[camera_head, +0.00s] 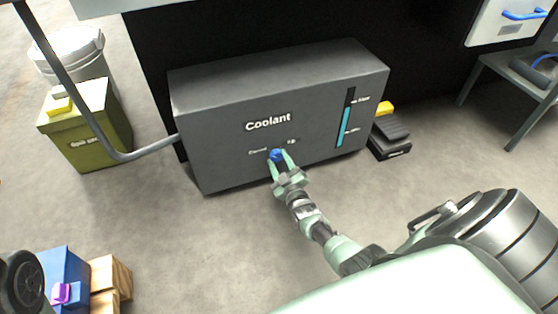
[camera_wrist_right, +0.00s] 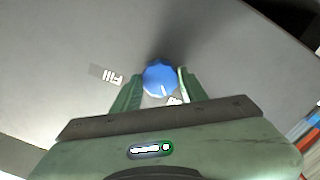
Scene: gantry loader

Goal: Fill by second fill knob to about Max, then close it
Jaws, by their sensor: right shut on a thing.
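The grey Coolant tank (camera_head: 225,125) stands ahead with a blue round knob (camera_head: 276,154) low on its front. "Closed" is printed left of the knob and "Fill" right of it. My right gripper (camera_head: 280,163) is shut on the knob; the wrist view shows the blue knob (camera_wrist_right: 160,78) between the green fingers. A small white mark shows on the knob; I cannot tell exactly which label it faces. The level gauge (camera_head: 345,122) is light blue up to just below the upper mark, with a dark top. My left gripper is not in view.
A grey pipe (camera_head: 100,135) runs into the tank's left side. An olive spill bin (camera_head: 88,133) and a white bin (camera_head: 75,50) stand at left. Black cases (camera_head: 390,138) lie right of the tank. Boxes (camera_head: 107,280) are at lower left. The floor in front is clear.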

